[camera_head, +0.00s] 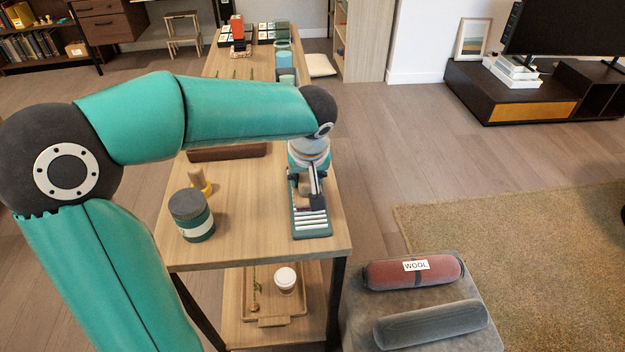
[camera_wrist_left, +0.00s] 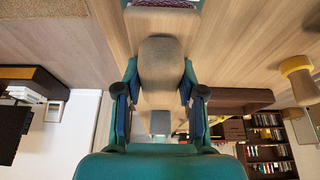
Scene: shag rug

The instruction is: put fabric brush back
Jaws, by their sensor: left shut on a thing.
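My left gripper (camera_head: 310,185) points down over the right front part of the wooden table (camera_head: 255,248). In the left wrist view its two fingers (camera_wrist_left: 159,78) are closed on a rounded, tan, wood-like piece (camera_wrist_left: 160,58), which I take to be the fabric brush's handle. The brush's lower part is hidden or unclear. A teal tray with white ribs (camera_head: 311,222) lies on the table directly below and in front of the gripper. I cannot tell whether the brush touches it. My right gripper is not in view.
A brown box (camera_head: 228,153) lies behind. A grey ottoman (camera_head: 360,325) at right holds a red WOOL roll (camera_head: 390,274) and a grey roll (camera_head: 430,324).

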